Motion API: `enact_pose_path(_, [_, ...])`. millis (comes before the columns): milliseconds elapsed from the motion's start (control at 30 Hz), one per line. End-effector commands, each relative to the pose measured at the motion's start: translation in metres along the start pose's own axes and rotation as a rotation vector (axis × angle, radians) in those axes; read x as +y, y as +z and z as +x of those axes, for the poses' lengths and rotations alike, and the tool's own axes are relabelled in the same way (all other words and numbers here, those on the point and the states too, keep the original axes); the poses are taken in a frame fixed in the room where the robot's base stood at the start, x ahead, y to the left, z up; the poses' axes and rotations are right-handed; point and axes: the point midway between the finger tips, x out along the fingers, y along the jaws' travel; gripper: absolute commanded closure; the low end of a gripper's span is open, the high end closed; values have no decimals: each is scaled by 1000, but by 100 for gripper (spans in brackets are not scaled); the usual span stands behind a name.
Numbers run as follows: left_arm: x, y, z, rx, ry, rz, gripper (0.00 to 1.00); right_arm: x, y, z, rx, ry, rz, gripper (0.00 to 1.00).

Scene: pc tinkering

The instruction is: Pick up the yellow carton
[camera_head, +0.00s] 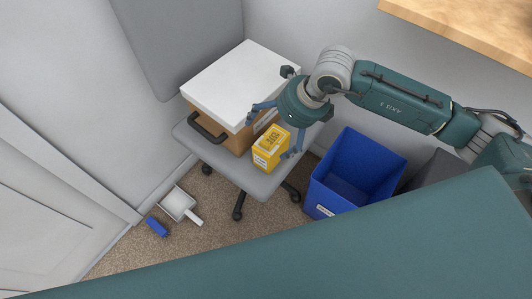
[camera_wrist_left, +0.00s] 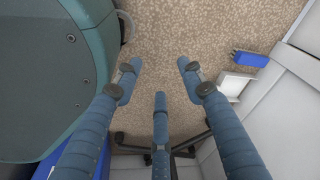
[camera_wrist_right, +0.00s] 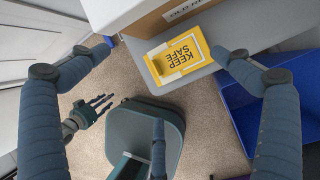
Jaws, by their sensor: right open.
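The yellow carton (camera_head: 267,157) sits upright on the grey chair seat, beside a brown box. In the right wrist view the carton (camera_wrist_right: 172,62) shows its "KEEP SAFE" label and lies beyond the fingers, nearer the right-hand one. My right gripper (camera_head: 271,137) is open and empty above the carton, with fingers on both sides of it; contact cannot be told. My left gripper (camera_wrist_left: 158,75) is open and empty over the carpet. It also shows in the right wrist view (camera_wrist_right: 92,108), low and away from the carton.
The brown box (camera_head: 240,140) with a white lid (camera_head: 235,80) stands right behind the carton. A blue bin (camera_head: 335,195) is right of the chair (camera_head: 265,184). A white dustpan (camera_head: 177,203) and a blue brush (camera_head: 157,227) lie on the carpet. A wooden tabletop (camera_head: 470,25) is at upper right.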

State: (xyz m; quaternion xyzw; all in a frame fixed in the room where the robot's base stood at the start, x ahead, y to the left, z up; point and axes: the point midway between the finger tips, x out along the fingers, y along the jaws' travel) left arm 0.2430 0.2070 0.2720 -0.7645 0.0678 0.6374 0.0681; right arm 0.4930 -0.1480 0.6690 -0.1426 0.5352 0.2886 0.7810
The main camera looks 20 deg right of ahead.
Motion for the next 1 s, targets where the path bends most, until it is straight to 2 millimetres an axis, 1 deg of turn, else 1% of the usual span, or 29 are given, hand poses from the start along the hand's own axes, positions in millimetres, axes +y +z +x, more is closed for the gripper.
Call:
enact_pose_path(33, [0, 0, 6, 0, 0, 0, 60, -9, -4, 1, 4, -43, -24, 0])
enact_pose_path(133, [0, -4, 2, 4, 0, -1, 60, -16, -7, 4, 12, -80, -41, 0])
enact_pose_path(400, [-1, -15, -8, 11, -2, -2, 60, -18, -7, 43, 11, -78, -40, 0])
enact_pose_path(567, [-1, -18, -11, 14, -2, -3, 60, -20, -8, 54, 10, -77, -40, 0])
enact_pose_path(667, [-2, -20, -13, 16, -2, -3, 60, -22, -13, 65, 12, -77, -40, 0])
enact_pose_path(767, [-2, -22, -16, 16, -2, -4, 60, -24, -20, 81, 12, -76, -39, 0])
enact_pose_path(900, [-2, -28, -20, 22, -3, -4, 60, -25, -19, 98, 9, -77, -39, 0])
enact_pose_path(1000, [-2, -31, -24, 24, -3, -5, 60, -26, -19, 102, 9, -77, -40, 0])
